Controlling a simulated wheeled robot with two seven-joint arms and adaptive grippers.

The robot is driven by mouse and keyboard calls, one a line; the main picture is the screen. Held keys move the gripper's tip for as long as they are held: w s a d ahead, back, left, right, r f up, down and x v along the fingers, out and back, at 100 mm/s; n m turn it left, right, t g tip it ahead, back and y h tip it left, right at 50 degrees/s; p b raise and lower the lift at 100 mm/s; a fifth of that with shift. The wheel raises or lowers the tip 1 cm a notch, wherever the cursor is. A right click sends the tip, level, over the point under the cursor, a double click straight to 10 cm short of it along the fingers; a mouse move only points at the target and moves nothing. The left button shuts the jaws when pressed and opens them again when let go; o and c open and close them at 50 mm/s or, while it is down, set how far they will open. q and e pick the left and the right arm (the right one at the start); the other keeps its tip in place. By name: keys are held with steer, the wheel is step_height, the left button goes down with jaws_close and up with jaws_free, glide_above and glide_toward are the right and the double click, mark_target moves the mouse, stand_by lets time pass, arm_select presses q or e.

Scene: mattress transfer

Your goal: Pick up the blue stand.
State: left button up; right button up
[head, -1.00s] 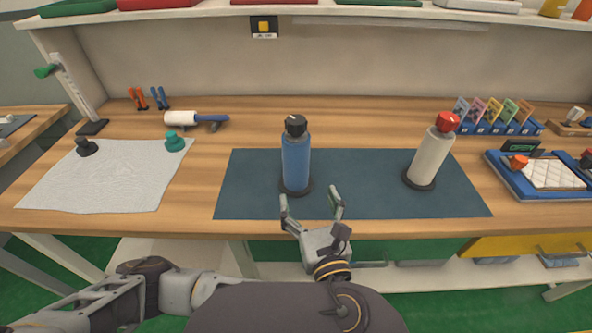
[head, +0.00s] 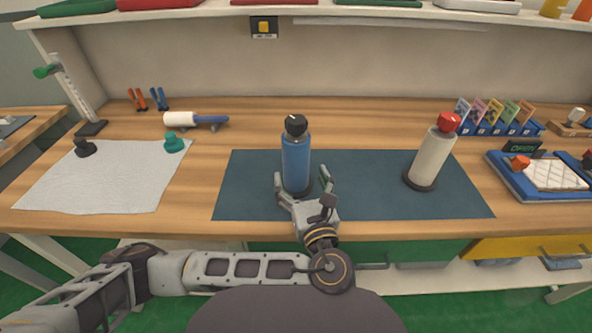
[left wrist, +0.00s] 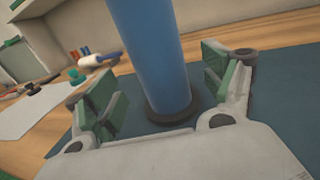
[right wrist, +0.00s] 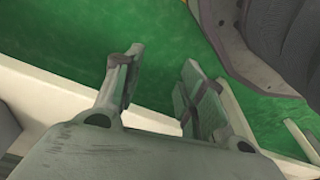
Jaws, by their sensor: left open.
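The blue stand (head: 296,163) is an upright blue cylinder with a black knob-like top and a dark round foot, on the dark blue mat (head: 240,205). It also shows in the left wrist view (left wrist: 148,45), where its top is cut off. My left gripper (head: 303,188) is open at the front of the stand, low near its foot. In the left wrist view the green-padded fingers flank the cylinder, with gaps on both sides. My right gripper (right wrist: 161,62) shows only in the right wrist view. Its fingers are apart and empty over the green floor.
A white cylinder with a red top (head: 432,155) stands on the mat's right part. A white cloth (head: 105,180) lies at left, a blue tray (head: 515,185) at right. A blue-handled roller (head: 195,120) lies behind. The table's front edge is close below my left gripper.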

mark_target(299, 176)
arm_select(q)
steer(key=shift+w, duration=0.1)
steer(key=shift+w+a, duration=0.1)
steer(key=shift+w, duration=0.1)
steer(key=shift+w+a, duration=0.1)
steer(key=shift+w, duration=0.25)
steer(key=b+x, duration=0.1)
steer(key=x, duration=0.1)
steer(key=shift+w+a, duration=0.1)
steer(key=shift+w, duration=0.5)
steer(key=shift+w+a, duration=0.1)
steer(key=shift+w, duration=0.15)
arm_select(e)
steer(key=r, duration=0.2)
steer(key=shift+a+r, duration=0.35)
steer(key=shift+a, duration=0.05)
steer(key=shift+w+r, duration=0.1)
steer(key=shift+w, duration=0.2)
